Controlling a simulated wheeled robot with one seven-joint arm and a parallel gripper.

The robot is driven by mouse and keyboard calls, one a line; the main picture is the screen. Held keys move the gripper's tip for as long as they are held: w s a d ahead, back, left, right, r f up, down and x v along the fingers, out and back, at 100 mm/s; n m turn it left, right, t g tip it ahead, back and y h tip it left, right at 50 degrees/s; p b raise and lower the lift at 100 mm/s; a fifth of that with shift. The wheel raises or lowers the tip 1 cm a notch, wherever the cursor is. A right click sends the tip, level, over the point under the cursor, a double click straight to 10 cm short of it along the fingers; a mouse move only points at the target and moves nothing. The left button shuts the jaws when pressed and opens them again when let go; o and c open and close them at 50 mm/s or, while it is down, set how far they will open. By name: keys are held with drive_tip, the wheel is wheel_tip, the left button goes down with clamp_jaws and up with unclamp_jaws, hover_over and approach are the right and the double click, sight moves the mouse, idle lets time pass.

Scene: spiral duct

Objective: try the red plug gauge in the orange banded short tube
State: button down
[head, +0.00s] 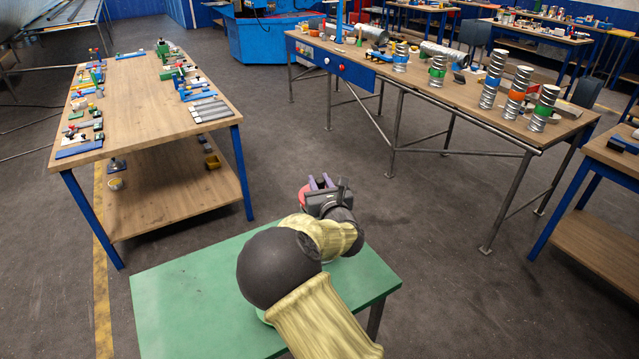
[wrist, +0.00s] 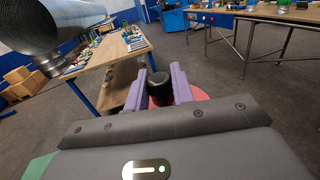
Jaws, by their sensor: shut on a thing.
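My gripper (head: 322,183) is held out over the far edge of the green table, its purple fingers shut on the red plug gauge (head: 305,196). In the wrist view, the gauge's black handle (wrist: 160,88) stands between the fingers, and part of its red disc (wrist: 201,92) shows beyond them. The rest of the gauge is hidden by the fingers and handle.
Other tubes share the bench (head: 460,97): a short green-banded one (head: 438,70) and taller blue, orange (head: 516,94) and green ones. A cluttered wooden table (head: 150,100) stands left. Open floor (head: 430,215) lies between. A ribbed grey duct (wrist: 75,28) fills the wrist view's upper left.

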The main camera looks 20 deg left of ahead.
drive_tip(key=shift+w+f, duration=0.1)
drive_tip(key=shift+f, duration=0.05)
drive_tip(key=shift+d, duration=0.1)
idle(0.3)
drive_tip(key=c, duration=1.1)
unclamp_jaws()
drive_tip(key=shift+f, duration=0.1)
drive_tip(key=shift+s+b, duration=0.2)
drive_tip(key=shift+b, duration=0.1)
drive_tip(key=b+v, duration=0.4)
drive_tip(key=v, duration=1.3)
drive_tip(key=shift+s+b, duration=0.1)
drive_tip(key=shift+b, duration=0.25)
